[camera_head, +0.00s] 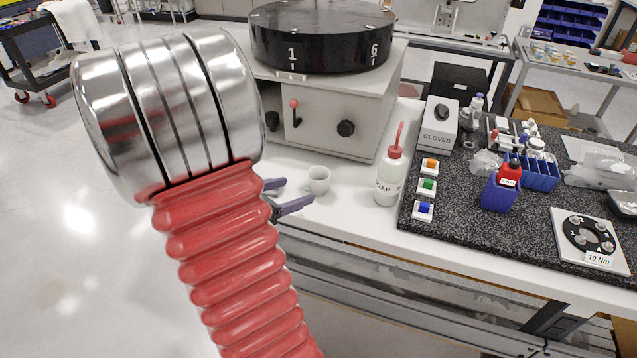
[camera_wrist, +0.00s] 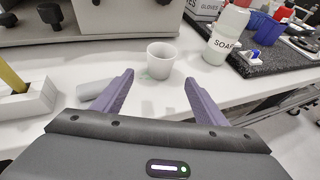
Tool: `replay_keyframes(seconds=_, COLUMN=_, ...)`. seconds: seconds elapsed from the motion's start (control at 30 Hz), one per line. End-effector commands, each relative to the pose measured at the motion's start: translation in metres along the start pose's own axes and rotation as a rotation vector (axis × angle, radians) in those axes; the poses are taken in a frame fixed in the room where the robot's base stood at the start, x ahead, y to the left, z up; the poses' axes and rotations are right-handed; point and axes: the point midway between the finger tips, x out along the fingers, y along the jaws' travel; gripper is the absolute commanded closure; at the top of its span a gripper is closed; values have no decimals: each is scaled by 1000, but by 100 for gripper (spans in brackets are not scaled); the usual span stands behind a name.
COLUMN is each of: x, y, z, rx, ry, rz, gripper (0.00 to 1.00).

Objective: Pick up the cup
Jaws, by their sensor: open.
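The white cup (camera_head: 318,181) stands upright on the white bench top, in front of the grey machine. It also shows in the wrist view (camera_wrist: 161,61), just beyond the fingertips and roughly centred between them. My gripper (camera_head: 287,195) is open, its two purple fingers apart and empty. In the wrist view my gripper (camera_wrist: 159,84) points toward the cup, with a finger on each side of the picture's middle. The cup's handle is not clearly visible. My red ribbed arm hides part of the bench in the head view.
A white soap bottle (camera_head: 391,176) with a red spout stands right of the cup. The grey machine (camera_head: 335,115) rises behind it. A dark speckled mat (camera_head: 450,228) with bins and parts lies farther right. A white block (camera_wrist: 28,98) sits left of the fingers.

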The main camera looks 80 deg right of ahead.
Motion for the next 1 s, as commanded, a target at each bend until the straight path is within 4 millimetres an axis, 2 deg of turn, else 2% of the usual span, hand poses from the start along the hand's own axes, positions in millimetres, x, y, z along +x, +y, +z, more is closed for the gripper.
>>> replay_keyframes(seconds=0.3, x=41, y=-1, z=0, rx=1, ry=2, rz=-4, gripper=34)
replay_keyframes(seconds=0.5, x=61, y=0, z=0, rx=1, ry=1, rz=-1, gripper=34)
replay_keyframes(seconds=1.0, x=68, y=0, z=0, rx=1, ry=2, rz=-1, gripper=34)
